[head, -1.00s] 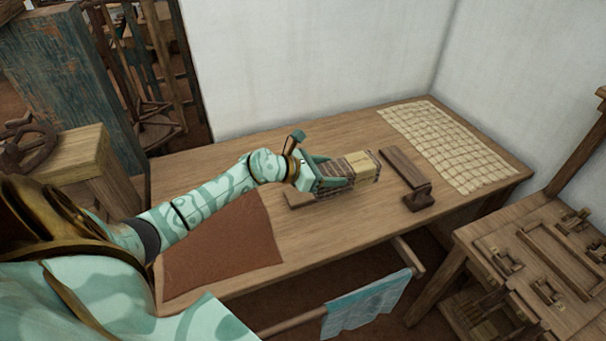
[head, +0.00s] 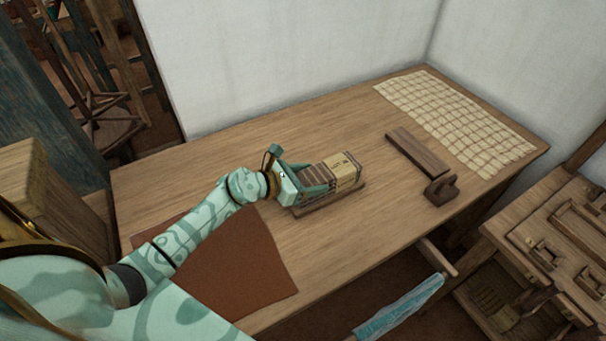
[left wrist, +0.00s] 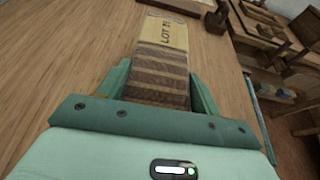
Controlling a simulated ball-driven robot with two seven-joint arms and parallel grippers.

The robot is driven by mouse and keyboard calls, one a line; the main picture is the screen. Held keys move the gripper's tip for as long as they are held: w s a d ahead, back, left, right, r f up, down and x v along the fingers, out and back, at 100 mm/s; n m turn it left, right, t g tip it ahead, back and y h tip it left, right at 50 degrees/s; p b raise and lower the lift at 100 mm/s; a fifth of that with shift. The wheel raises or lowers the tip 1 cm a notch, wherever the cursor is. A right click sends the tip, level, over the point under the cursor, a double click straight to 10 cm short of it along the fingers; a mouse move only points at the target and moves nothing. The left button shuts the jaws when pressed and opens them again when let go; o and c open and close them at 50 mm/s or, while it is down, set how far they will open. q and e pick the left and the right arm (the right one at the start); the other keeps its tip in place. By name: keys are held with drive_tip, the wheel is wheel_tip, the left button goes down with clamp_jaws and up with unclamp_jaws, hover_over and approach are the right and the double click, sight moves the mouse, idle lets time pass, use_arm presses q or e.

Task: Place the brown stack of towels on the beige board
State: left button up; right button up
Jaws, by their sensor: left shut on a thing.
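The brown stack of towels (head: 342,170), striped brown with a beige lettered band at its far end, is above the table's middle. My left gripper (head: 314,177) is shut on its near end, one finger on each side. In the left wrist view, the stack (left wrist: 160,60) extends forward from between the fingers of my left gripper (left wrist: 161,78). My right gripper is not in view.
The wooden table (head: 230,150) has a reddish-brown cloth (head: 240,265) at front left. A dark plank (head: 418,152) and a small dark wooden tool (head: 440,189) lie right of the stack. A beige gridded mat (head: 455,120) covers the far right. Free tabletop lies behind the stack.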

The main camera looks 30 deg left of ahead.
use_arm(q)
drive_tip(key=shift+s+d, duration=0.15)
drive_tip(key=shift+s+d+r, duration=0.15)
drive_tip(key=shift+d+r, duration=0.05)
drive_tip(key=shift+d, duration=0.1)
drive_tip(key=shift+f, duration=0.1)
drive_tip(key=o, duration=0.7)
drive_tip(key=shift+a+f, duration=0.1)
drive_tip(key=shift+f, duration=0.05)
drive_tip(key=o, duration=0.4)
drive_tip(key=shift+a, duration=0.15)
drive_tip(key=shift+c, duration=0.2)
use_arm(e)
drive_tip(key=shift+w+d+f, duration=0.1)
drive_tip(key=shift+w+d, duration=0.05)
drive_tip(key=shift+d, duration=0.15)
